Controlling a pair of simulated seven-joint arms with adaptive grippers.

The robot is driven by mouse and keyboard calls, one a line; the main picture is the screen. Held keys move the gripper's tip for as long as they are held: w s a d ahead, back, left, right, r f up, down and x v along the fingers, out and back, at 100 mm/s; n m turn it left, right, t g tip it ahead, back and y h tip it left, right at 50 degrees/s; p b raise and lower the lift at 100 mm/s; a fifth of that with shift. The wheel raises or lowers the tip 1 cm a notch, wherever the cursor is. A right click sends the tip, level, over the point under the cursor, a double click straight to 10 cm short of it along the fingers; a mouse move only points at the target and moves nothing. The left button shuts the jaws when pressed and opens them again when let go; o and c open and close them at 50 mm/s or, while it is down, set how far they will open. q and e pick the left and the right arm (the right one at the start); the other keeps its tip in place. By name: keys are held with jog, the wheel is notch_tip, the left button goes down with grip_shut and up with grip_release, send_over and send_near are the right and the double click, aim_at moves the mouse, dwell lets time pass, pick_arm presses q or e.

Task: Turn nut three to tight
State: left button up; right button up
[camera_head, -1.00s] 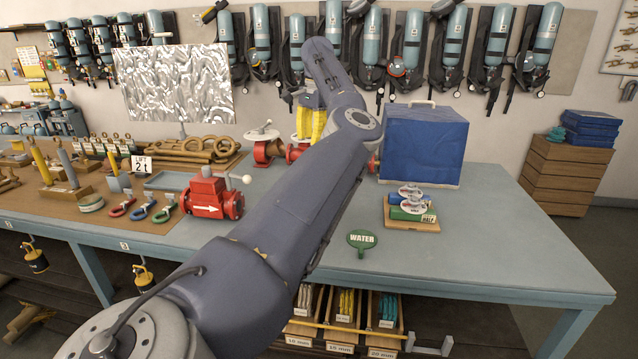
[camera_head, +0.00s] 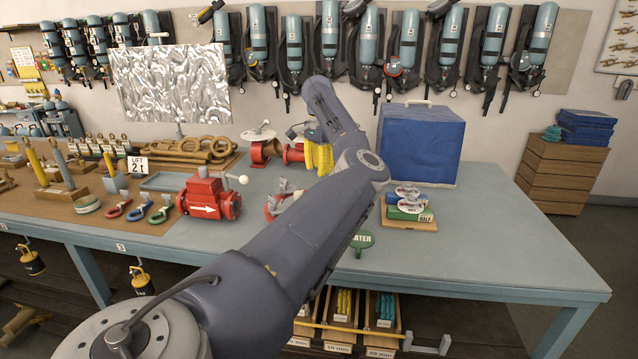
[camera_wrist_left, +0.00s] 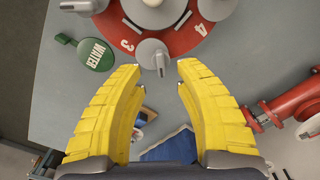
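A red flange (camera_wrist_left: 175,35) with white numerals 3 and 4 and grey lever-like nuts is at the top of the left wrist view. One grey nut (camera_wrist_left: 152,53) lies between the numerals, just beyond my fingertips; which nut is number three I cannot tell for sure. In the head view part of the red flange (camera_head: 271,207) shows beside my arm, which hides the rest. My left gripper (camera_wrist_left: 158,68) has two yellow fingers, spread apart with nothing between them. Its yellow fingers (camera_head: 318,157) show in the head view beyond the flange. My right gripper is not in view.
A green WATER tag (camera_wrist_left: 95,54) lies near the flange. A red valve (camera_head: 207,196) stands to the left, and red pipe fittings (camera_head: 265,148) stand behind. A blue box (camera_head: 420,140) and a wooden tray (camera_head: 410,223) are to the right. The table's right part is clear.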

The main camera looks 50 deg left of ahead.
pick_arm(q)
jog(key=shift+f, duration=2.6)
jog(key=shift+c, duration=0.2)
grip_shut()
